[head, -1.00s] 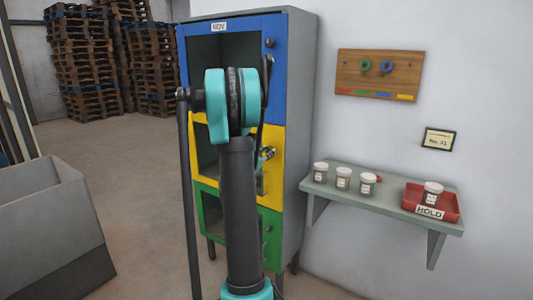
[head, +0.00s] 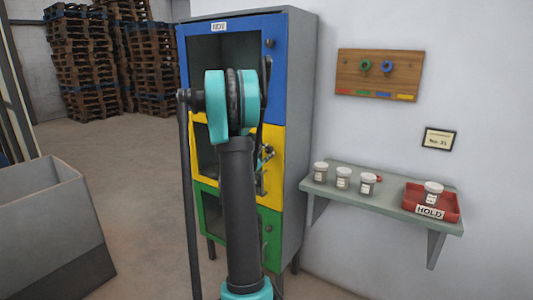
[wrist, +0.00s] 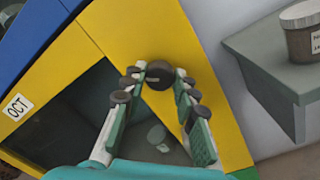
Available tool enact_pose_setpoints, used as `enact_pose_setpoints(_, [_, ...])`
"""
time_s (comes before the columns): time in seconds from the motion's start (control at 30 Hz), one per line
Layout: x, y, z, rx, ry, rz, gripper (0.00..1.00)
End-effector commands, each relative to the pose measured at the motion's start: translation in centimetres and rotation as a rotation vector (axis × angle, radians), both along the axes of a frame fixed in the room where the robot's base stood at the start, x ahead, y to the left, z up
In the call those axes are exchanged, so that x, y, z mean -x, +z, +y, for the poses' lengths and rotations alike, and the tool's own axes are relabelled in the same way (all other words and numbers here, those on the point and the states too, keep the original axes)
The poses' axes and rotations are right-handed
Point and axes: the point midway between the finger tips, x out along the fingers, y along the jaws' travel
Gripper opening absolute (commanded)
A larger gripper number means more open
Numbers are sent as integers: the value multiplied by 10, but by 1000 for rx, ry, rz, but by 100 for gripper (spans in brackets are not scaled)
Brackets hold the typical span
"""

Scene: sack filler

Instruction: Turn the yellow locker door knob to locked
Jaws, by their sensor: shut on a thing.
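The yellow locker door (head: 273,140) is the middle one of a grey three-door locker. Its dark round knob (wrist: 159,76) shows in the wrist view between my fingertips. My gripper (wrist: 160,72) is shut on the knob, one finger on each side. The fingers look rotated relative to the door's edges. In the head view my arm covers part of the yellow door, and the gripper (head: 266,155) shows small beside it. I cannot read a lock mark on the knob. The door looks closed, with an OCT label (wrist: 17,107) by its dark window.
A blue door (head: 275,80) is above and a green door (head: 271,235) below. A wall shelf (head: 385,200) to the right holds several jars and a red HOLD tray (head: 451,215). A key board (head: 345,72) hangs above. A grey bin (head: 50,220) stands left.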

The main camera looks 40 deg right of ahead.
Motion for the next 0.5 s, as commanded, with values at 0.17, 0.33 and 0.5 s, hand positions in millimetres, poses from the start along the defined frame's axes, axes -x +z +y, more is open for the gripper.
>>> enact_pose_setpoints(0.17, [0,0,0,-65,-1,-155,0])
enact_pose_setpoints(0.33, [0,0,0,-125,-1,-304,0])
enact_pose_setpoints(0.5, [0,0,0,-187,0,-451,0])
